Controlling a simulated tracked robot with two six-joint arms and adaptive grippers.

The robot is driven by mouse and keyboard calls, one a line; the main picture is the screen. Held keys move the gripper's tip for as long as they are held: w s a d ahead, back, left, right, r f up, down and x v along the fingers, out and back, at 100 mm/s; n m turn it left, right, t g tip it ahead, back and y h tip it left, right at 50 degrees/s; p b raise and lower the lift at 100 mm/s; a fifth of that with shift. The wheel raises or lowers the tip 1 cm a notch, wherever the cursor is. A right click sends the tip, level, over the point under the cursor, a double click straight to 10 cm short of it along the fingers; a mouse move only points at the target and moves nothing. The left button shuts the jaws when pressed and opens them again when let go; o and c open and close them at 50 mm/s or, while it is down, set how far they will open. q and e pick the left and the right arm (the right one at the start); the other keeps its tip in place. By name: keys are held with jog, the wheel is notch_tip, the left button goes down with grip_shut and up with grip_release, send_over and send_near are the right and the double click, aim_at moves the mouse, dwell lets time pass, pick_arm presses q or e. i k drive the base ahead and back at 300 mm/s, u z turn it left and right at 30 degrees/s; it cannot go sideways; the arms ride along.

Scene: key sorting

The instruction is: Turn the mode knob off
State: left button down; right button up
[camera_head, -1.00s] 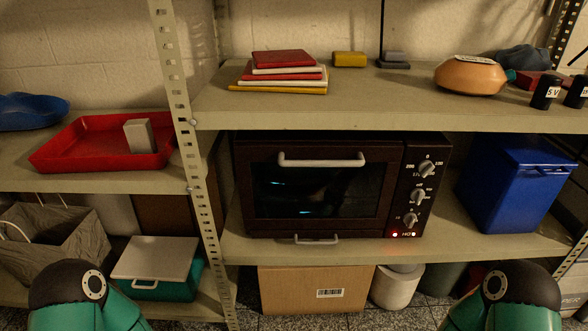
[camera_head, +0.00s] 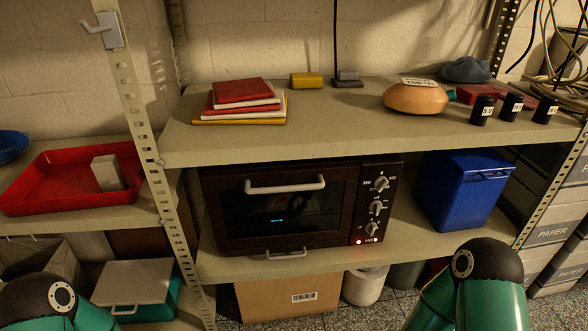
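A dark brown toaster oven (camera_head: 222,203) stands on the middle shelf, its door shut with a pale handle (camera_head: 285,185) across the top. Its control panel on the right side carries three knobs in a column: a top knob (camera_head: 381,184), a middle knob (camera_head: 376,207) and a bottom knob (camera_head: 371,229). Which one is the mode knob is too small to read. Two small lights, one red, glow beneath the bottom knob. Only green and black links of my two arms show at the bottom edge; both grippers are out of view.
A blue bin (camera_head: 465,190) stands right of the oven. A shelf post (camera_head: 148,165) rises to its left. Shelf space before the panel looks clear.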

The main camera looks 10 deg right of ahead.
aim_at(375, 207)
jog(key=z, duration=1.2)
jog(key=k, duration=1.15)
jog(key=u, duration=0.75)
jog(key=i, duration=0.5)
